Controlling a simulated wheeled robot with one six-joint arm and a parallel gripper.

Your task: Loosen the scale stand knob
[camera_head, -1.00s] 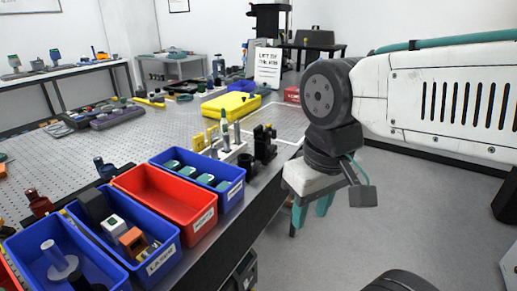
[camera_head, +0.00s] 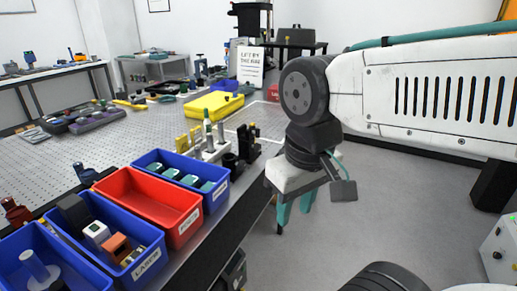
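I cannot pick out the scale stand or its knob for certain. A tall black stand-like device (camera_head: 250,18) rises at the back, its details too small to tell. My gripper (camera_head: 293,220) hangs from the arm over the floor, to the right of the long perforated bench. Its two teal fingers point down and stand apart, with nothing seen between them.
Blue bins (camera_head: 185,176) and a red bin (camera_head: 150,205) line the bench's near edge. Behind them are a white holder with upright tools (camera_head: 209,149), black parts (camera_head: 246,146) and a yellow case (camera_head: 214,104). A sign (camera_head: 250,66) stands farther back. Grey floor (camera_head: 400,200) is open at right.

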